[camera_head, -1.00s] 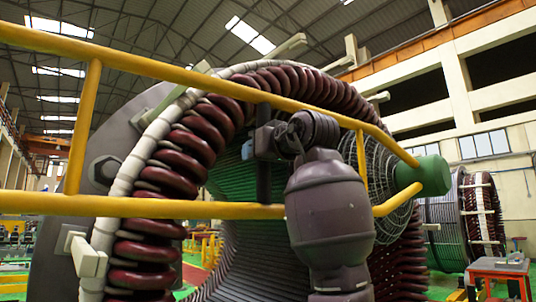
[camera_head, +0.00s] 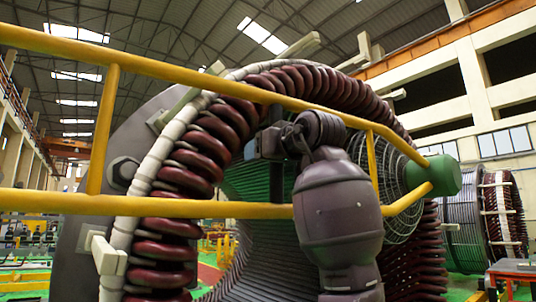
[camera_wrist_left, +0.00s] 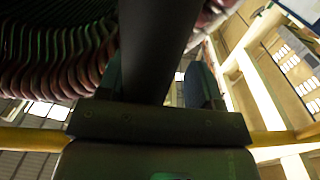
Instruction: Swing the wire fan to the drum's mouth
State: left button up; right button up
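The wire fan (camera_head: 385,165) is a round wire mesh beside a green cylinder (camera_head: 442,176). It stands at the right of the drum's opening, partly hidden by my arm. The stator drum (camera_head: 125,215) has a ring of maroon coils (camera_head: 180,182) around its mouth. One arm shows in the head view, rising from the bottom; which arm is not certain. Its gripper (camera_head: 265,147) points left in front of the opening, by a dark upright bar. In the left wrist view a dark bar (camera_wrist_left: 155,45) runs up from between the fingers of my left gripper (camera_wrist_left: 160,90); contact is unclear.
Yellow rails (camera_head: 190,70) cross the foreground, one above and one below the gripper. A second drum (camera_head: 490,215) and a red table (camera_head: 515,270) stand at the right. Several green and yellow structures are at the far left.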

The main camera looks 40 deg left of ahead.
pick_arm(q)
jog(key=b+v, duration=0.2)
jog(key=v, duration=0.9)
jog(key=shift+a, duration=0.1)
